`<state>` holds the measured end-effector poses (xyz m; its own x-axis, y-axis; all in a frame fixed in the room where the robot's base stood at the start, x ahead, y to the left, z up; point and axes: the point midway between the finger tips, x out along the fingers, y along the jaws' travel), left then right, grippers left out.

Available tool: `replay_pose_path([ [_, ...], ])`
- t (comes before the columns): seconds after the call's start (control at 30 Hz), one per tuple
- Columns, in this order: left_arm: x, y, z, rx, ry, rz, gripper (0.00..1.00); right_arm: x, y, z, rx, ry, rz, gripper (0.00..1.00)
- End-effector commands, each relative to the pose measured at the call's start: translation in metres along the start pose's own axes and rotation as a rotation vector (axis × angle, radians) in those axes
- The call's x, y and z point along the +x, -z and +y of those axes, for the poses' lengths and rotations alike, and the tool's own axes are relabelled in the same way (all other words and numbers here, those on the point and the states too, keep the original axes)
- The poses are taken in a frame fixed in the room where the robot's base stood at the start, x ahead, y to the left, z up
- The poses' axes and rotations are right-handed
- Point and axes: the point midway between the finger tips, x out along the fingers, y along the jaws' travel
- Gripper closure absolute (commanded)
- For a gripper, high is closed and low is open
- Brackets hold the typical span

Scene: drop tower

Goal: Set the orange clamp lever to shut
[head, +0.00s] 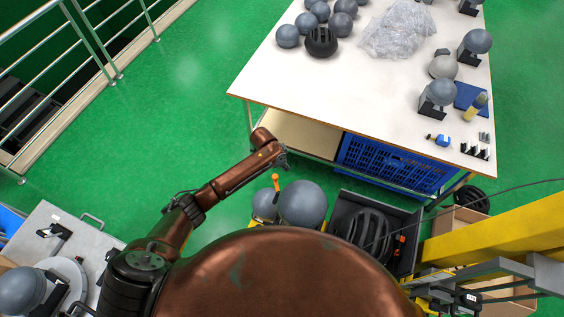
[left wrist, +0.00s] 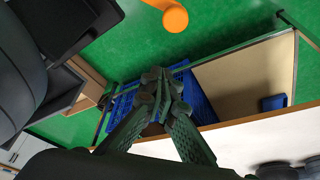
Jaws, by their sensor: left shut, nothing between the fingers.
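The orange clamp lever (head: 276,183) stands up between two grey balls below the table in the head view. Its rounded orange end (left wrist: 174,16) shows at the top edge of the left wrist view. My left gripper (head: 284,160) is just beyond the lever in the head view, apart from it. In the left wrist view the fingertips (left wrist: 162,82) are together and empty, with green floor between them and the orange end. The foot of the lever is hard to make out. My right gripper is not in view.
A white table (head: 340,85) with grey balls and a plastic bag (head: 398,28) stands ahead, a blue crate (head: 385,163) beneath it. A large grey ball (head: 303,204) is right of the lever. A dark bin (head: 345,205) and yellow beam (head: 500,225) lie farther right.

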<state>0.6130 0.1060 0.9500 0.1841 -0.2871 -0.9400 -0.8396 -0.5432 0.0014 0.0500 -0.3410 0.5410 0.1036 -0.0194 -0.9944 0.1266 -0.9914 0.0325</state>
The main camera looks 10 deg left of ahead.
Motion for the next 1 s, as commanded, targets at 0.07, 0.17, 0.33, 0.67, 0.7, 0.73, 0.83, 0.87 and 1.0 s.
replay_pose_path([
  [0.07, 0.015, 0.001, 0.001, -0.001, -0.001, -0.001, 1.0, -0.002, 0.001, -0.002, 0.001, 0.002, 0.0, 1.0],
  [0.17, 0.03, -0.002, 0.0, -0.001, 0.001, -0.003, 1.0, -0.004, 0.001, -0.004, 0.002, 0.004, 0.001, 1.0],
  [0.33, 0.02, -0.027, 0.0, -0.001, 0.001, -0.001, 1.0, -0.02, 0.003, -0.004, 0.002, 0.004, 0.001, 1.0],
  [0.67, 0.019, -0.039, 0.0, 0.001, 0.002, 0.001, 1.0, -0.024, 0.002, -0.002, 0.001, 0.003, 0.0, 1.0],
  [0.7, 0.02, -0.039, 0.0, 0.001, 0.002, 0.001, 1.0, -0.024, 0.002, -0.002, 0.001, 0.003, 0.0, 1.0],
  [0.73, 0.02, -0.039, 0.0, 0.001, 0.002, 0.001, 1.0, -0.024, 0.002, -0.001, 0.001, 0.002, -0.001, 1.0],
  [0.83, 0.02, -0.039, 0.0, 0.0, 0.002, 0.001, 1.0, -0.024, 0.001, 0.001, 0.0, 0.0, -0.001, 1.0],
  [0.87, 0.02, -0.039, -0.001, 0.0, 0.002, 0.001, 1.0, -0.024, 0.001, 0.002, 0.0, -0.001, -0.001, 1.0],
  [1.0, 0.021, -0.037, -0.004, -0.009, 0.006, 0.001, 1.0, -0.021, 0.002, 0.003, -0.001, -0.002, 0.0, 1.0],
])
